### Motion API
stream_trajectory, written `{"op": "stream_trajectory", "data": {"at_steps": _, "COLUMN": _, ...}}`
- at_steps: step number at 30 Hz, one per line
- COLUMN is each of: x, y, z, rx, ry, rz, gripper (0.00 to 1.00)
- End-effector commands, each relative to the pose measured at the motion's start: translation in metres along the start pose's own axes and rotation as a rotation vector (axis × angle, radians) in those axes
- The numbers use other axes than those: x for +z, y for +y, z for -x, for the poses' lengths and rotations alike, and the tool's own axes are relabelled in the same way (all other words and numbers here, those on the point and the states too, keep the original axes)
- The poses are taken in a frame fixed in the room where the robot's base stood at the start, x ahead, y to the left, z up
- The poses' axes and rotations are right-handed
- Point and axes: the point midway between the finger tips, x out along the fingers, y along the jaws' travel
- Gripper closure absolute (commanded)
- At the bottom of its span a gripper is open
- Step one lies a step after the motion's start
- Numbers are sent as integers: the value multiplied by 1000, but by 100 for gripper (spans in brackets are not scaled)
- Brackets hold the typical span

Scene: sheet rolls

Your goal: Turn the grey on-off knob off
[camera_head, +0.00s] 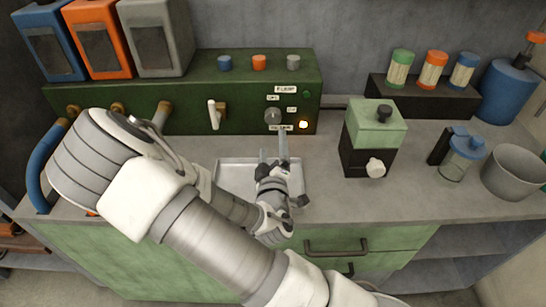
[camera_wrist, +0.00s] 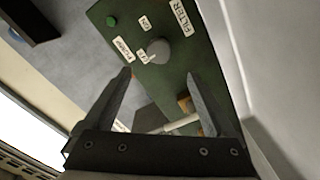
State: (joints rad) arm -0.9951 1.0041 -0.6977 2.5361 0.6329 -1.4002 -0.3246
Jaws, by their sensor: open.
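The grey knob (camera_head: 272,115) sits on the front of a dark green control box (camera_head: 185,118), near its right end. In the wrist view the knob (camera_wrist: 158,50) lies just beyond and between my fingertips, beside a label reading FILTER. My gripper (camera_head: 273,147) is open and empty in front of the box, just below the knob. In the wrist view both fingers of my gripper (camera_wrist: 161,74) are spread, apart from the knob.
A glowing lamp (camera_head: 303,124) is right of the knob. A white lever (camera_head: 213,114) sticks out to its left. A shallow tray (camera_head: 231,164) lies below my gripper. A green-and-black machine (camera_head: 372,140) stands to the right, with a blue-lidded jar (camera_head: 455,160) beyond.

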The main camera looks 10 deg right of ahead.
Motion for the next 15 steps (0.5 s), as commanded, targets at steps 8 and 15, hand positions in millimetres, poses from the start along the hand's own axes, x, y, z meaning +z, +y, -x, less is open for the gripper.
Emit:
{"op": "stream_trajectory", "data": {"at_steps": 8, "x": -4, "y": 6, "z": 28, "rx": -2, "ry": -1, "rz": 4, "gripper": 10}}
{"op": "stream_trajectory", "data": {"at_steps": 15, "x": -2, "y": 4, "z": 44, "rx": 0, "ry": -1, "rz": 3, "gripper": 10}}
